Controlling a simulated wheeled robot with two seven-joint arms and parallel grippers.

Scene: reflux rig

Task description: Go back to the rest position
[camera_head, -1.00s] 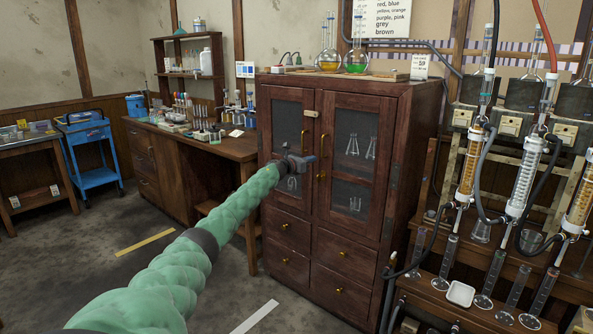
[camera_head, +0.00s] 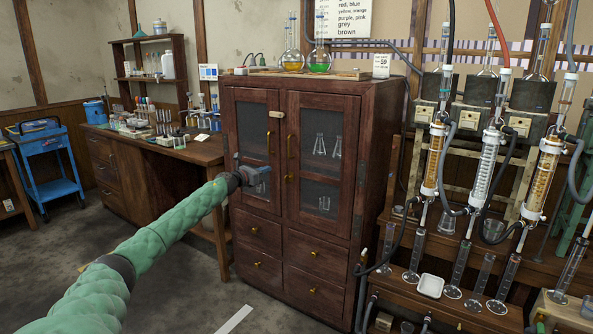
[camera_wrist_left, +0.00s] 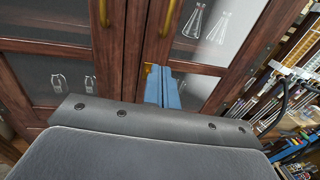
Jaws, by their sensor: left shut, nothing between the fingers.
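My left arm, in a green sleeve, reaches in from the left in the head view. Its gripper (camera_head: 265,172) is shut and empty, and appears in front of the left door of the dark wooden cabinet (camera_head: 300,200). In the left wrist view the two blue fingers (camera_wrist_left: 163,88) lie together with nothing between them. They point at the cabinet front near the seam of the two doors, close to a brass handle (camera_wrist_left: 168,30). I cannot tell whether they touch it. Both glass doors look shut. My right gripper does not show.
The glass reflux rig (camera_head: 487,170) with hoses is at the right. A wooden bench (camera_head: 205,155) and a blue cart (camera_head: 55,188) are at the left.

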